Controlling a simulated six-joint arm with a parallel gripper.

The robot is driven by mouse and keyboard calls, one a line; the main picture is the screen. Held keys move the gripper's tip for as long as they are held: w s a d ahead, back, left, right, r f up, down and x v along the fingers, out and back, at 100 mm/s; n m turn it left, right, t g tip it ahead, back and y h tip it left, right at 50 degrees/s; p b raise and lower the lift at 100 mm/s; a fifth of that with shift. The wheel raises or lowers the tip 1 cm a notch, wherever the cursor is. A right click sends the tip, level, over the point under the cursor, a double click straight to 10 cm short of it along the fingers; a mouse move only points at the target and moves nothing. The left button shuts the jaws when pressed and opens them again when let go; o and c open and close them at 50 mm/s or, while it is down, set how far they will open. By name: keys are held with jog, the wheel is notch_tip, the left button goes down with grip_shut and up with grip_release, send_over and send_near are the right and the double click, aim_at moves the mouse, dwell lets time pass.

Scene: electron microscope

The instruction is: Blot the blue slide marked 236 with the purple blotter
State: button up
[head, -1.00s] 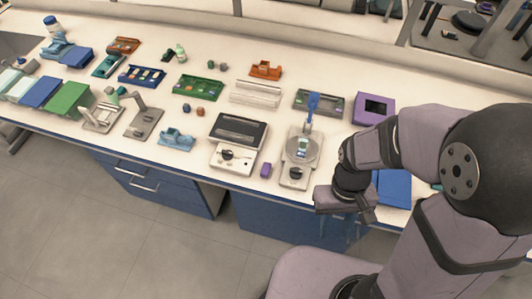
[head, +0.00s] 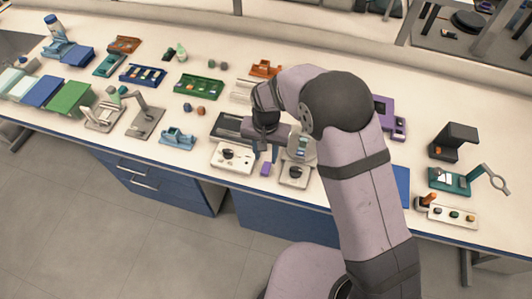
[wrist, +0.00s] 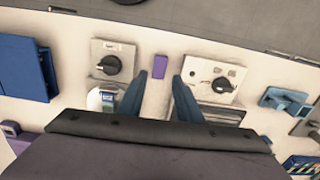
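The purple blotter (head: 266,169) is a small purple block on the white bench, between two devices with black knobs. In the wrist view the blotter (wrist: 153,71) appears in the gap between my fingertips, ahead of them. My gripper (head: 264,152) is open and empty, pointing down above the bench close to the blotter; its two blue-grey fingers show in the wrist view (wrist: 160,78). A small slide with a blue-green part (head: 302,144) lies on the round plate of the right-hand device, and shows in the wrist view (wrist: 108,97). Its number is unreadable.
A green tray of slides (head: 199,87) and a blue tray (head: 142,75) stand further left. A purple device (head: 384,105) is partly behind my arm.

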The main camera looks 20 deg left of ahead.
aim_at(266, 167)
jog(key=shift+f, duration=0.1)
jog(key=shift+f+b, duration=2.55)
jog(key=shift+f, duration=0.85)
jog(key=c, duration=0.6)
jog(key=shift+r+p, duration=2)
jog(key=shift+r, duration=0.55)
